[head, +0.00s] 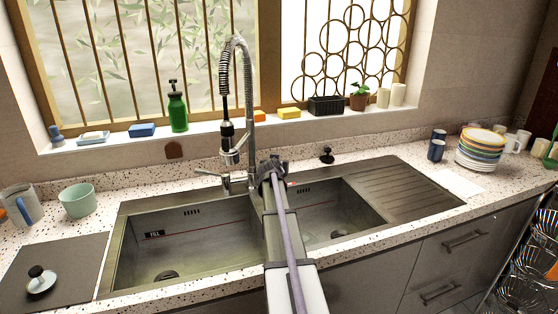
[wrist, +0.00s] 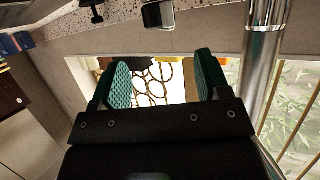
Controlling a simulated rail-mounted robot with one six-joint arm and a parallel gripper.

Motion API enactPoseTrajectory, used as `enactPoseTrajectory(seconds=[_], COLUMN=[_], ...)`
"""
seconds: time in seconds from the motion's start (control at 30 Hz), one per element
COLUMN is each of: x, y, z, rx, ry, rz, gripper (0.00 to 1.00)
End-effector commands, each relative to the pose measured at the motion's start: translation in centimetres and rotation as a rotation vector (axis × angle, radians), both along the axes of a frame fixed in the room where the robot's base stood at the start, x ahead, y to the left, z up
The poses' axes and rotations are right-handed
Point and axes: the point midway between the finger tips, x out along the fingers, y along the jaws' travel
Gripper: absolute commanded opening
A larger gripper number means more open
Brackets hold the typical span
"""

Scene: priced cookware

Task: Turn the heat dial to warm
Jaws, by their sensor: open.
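I cannot make out a dial marked for heat in either view. A small black knob (head: 327,155) stands on the counter behind the right basin; what it is for, I cannot tell. The chrome faucet (head: 228,150) with its coiled spring hose rises behind the sink divider, with a side lever at its base. My gripper (head: 272,168) is above the divider, just right of the faucet. In the wrist view its two green-padded fingers (wrist: 163,82) are spread apart with nothing between them. A chrome pipe (wrist: 266,62) stands close to the right of the fingers.
The double sink (head: 180,248) fills the middle, with a ridged drainboard at right. A dark board (head: 75,258) holding a black-knobbed white piece lies at left. A green bottle (head: 178,108) and sponges line the sill. Stacked plates (head: 482,150) stand at right.

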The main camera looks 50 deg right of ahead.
Motion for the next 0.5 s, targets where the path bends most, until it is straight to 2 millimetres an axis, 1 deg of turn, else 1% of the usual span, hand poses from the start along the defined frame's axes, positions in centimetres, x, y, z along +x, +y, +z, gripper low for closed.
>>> enactPoseTrajectory(seconds=[0.07,0.27,0.33,0.37,0.43,0.47,0.5], x=[-0.5,-0.4,-0.5,-0.7,-1.9,-2.6,-3.6], y=[0.6,0.5,0.4,0.2,-1.2,-2.0,-3.4], z=[0.4,0.2,0.5,1.0,3.4,4.8,6.6], rx=[0.000,0.000,0.000,0.000,0.001,0.006,0.044], ry=[0.000,0.000,0.000,0.000,-0.001,-0.005,-0.023], rz=[0.000,0.000,-0.002,-0.006,-0.029,-0.042,-0.072], gripper=[0.69,0.69,0.64,0.61,0.54,0.51,0.47])
